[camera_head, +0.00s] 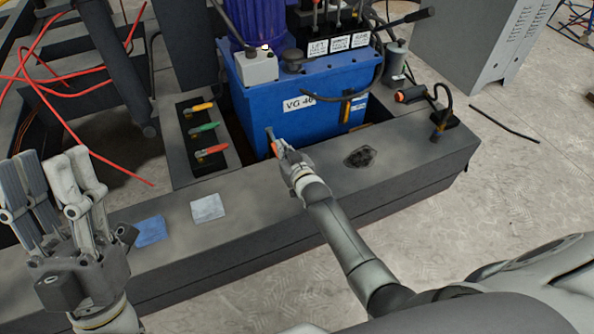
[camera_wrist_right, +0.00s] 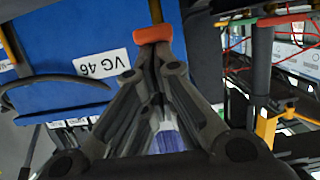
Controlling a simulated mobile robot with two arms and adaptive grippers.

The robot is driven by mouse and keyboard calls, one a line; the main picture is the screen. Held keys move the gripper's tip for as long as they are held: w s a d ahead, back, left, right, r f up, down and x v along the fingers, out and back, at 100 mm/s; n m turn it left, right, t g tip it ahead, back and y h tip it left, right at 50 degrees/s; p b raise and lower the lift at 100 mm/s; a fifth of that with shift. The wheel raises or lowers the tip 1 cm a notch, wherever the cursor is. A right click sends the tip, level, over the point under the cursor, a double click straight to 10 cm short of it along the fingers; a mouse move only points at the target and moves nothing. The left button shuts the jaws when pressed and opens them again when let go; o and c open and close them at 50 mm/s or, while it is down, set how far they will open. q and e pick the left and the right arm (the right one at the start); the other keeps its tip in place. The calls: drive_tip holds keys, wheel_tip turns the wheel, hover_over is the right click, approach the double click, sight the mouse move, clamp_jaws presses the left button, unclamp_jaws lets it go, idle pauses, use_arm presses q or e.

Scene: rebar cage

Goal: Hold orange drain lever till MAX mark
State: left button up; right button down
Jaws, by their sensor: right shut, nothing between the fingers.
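The orange drain lever (camera_head: 275,149) is at the lower front of the blue tank (camera_head: 262,90) labelled VG 46. In the right wrist view, its orange end (camera_wrist_right: 153,34) lies right at the fingertips. My right gripper (camera_head: 282,152) is shut with nothing between its fingers, which are against or very close to the lever; the wrist view also shows the gripper (camera_wrist_right: 158,65). A narrow yellow-edged gauge (camera_head: 346,108) is on the tank front; no MAX mark is readable. My left gripper (camera_head: 52,178) is open and empty at the left, away from the tank.
A panel with yellow (camera_head: 199,108), green (camera_head: 203,129) and red-orange (camera_head: 210,151) handles stands left of the tank. A blue cloth (camera_head: 150,231), a white cloth (camera_head: 207,208) and a dark lump (camera_head: 360,157) lie on the grey beam (camera_head: 250,215). Red cables (camera_head: 75,100) hang at left.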

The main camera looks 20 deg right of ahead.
use_arm(q)
drive_tip(key=w+f+g+y+p, duration=0.2)
drive_tip(key=w+f+g, duration=0.1)
drive_tip(key=f+g, duration=0.4)
drive_tip(key=w+a+f+g+y+p, duration=0.1)
drive_tip(key=w+f+g+y+p, duration=0.2)
drive_tip(key=f+g, duration=0.4)
drive_tip(key=shift+w+f, duration=0.55)
drive_tip(key=shift+f, duration=2.65)
use_arm(e)
drive_tip(key=f+v, duration=0.1)
drive_tip(key=v, duration=0.9)
drive_tip(key=shift+s+f, duration=0.2)
drive_tip(key=shift+s, duration=0.3)
